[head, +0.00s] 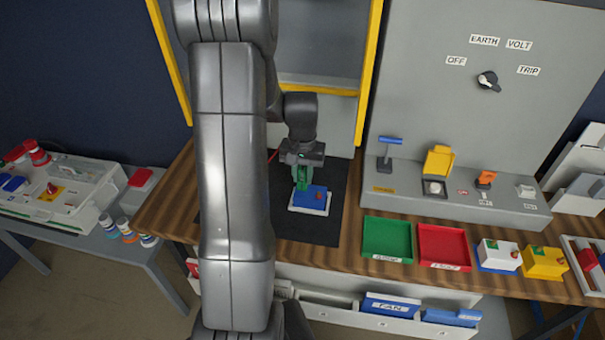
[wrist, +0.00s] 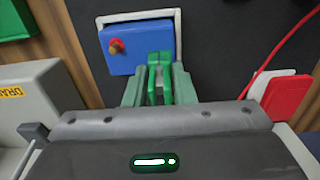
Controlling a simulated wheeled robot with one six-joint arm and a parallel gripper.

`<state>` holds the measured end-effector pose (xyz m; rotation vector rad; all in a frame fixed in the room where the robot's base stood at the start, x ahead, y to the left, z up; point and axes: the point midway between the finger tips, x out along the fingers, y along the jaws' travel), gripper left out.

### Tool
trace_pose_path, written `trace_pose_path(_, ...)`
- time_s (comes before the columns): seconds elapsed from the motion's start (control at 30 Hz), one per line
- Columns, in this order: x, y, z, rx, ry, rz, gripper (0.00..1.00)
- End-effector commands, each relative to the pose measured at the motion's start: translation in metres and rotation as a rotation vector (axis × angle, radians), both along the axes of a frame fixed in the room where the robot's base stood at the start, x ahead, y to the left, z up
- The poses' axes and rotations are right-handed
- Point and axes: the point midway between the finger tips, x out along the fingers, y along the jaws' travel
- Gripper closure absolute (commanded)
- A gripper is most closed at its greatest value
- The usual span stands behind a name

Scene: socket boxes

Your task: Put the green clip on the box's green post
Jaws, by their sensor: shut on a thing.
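The blue box (head: 314,192) sits on a white plate (head: 309,209) on the black mat. It also shows at the top of the wrist view (wrist: 136,60), with a red post (wrist: 116,45) on its left part. My gripper (wrist: 158,92) is shut on the green clip (wrist: 153,84), which is upright between the fingers. The clip's far end is at or just over the box's edge; I cannot tell whether it touches. In the head view the green clip (head: 304,178) is beside the box's upper left part. The green post is not seen apart from the clip and fingers.
Right of the black mat (head: 325,236) are a green tray (head: 387,239), a red tray (head: 443,247), and white and yellow boxes. A grey console (head: 455,190) stands behind them. In the wrist view a red-and-white piece (wrist: 287,97) and a red wire (wrist: 275,50) lie at the right.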

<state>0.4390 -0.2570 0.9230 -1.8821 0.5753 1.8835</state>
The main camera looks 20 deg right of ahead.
Motion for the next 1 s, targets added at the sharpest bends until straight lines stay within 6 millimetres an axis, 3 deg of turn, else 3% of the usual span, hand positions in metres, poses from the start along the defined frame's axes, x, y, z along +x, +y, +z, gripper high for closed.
trace_pose_path(0.1,0.000,0.000,0.000,0.000,0.000,0.000,0.97)
trace_pose_path(0.13,0.000,0.000,0.000,0.000,0.000,0.000,0.75)
trace_pose_path(0.27,0.000,0.000,0.001,-0.001,-0.001,0.000,0.51)
trace_pose_path(0.67,0.001,0.000,0.009,-0.001,-0.004,0.000,0.51)
trace_pose_path(0.77,0.001,-0.001,0.024,-0.003,-0.006,0.000,0.51)
trace_pose_path(1.0,0.001,-0.001,0.079,-0.004,-0.007,0.000,0.51)
